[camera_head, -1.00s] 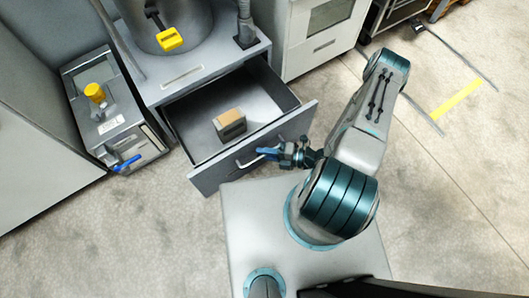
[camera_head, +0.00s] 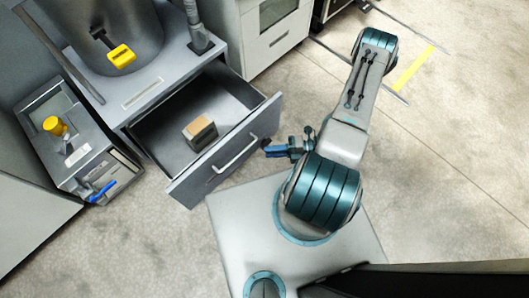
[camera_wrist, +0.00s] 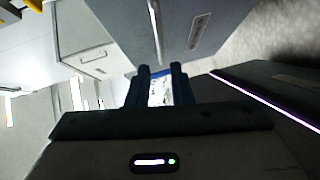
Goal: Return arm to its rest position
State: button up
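My arm (camera_head: 350,130) is folded over my base, with its elbow raised toward the upper right in the head view. My gripper (camera_head: 268,149) is beside the front of the open drawer (camera_head: 226,164), a little right of its handle, and looks apart from it. In the wrist view, the two dark blue fingers of my gripper (camera_wrist: 161,68) stand apart with a gap between them. I see nothing held; a bright bluish patch shows in the gap.
A brown-topped grey block (camera_head: 200,131) lies in the drawer. A grey machine (camera_head: 120,40) with a yellow tag (camera_head: 121,56) stands above it. A smaller unit (camera_head: 85,150) with a yellow knob is at left, a white cabinet (camera_head: 272,40) behind.

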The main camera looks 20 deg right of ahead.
jog(key=shift+d, duration=0.2)
dwell(0.4)
jog(key=w+r+n+g+h+p, duration=0.3)
jog(key=r+n+p, duration=0.55)
jog(key=r, duration=0.95)
jog(key=w+r+n+g+h+p, duration=0.1)
jog(key=r+n+g+h+p, duration=0.35)
jog(key=r+n, duration=1.05)
jog(key=s+r+n+t+h+p, duration=0.1)
jog(key=r+n+p, duration=0.4)
jog(key=r, duration=0.8)
jog(key=s+a+r+n+t+h+p, duration=0.1)
jog(key=r+n+h+p, duration=0.3)
jog(key=r, duration=0.9)
jog(key=s+r+n+t+h+p, duration=0.3)
jog(key=r+n+p, duration=0.5)
jog(key=r, duration=0.5)
jog(key=shift+s+a+r, duration=0.2)
jog(key=shift+s+r, duration=0.05)
jog(key=shift+r, duration=0.15)
jog(key=shift+t, duration=0.25)
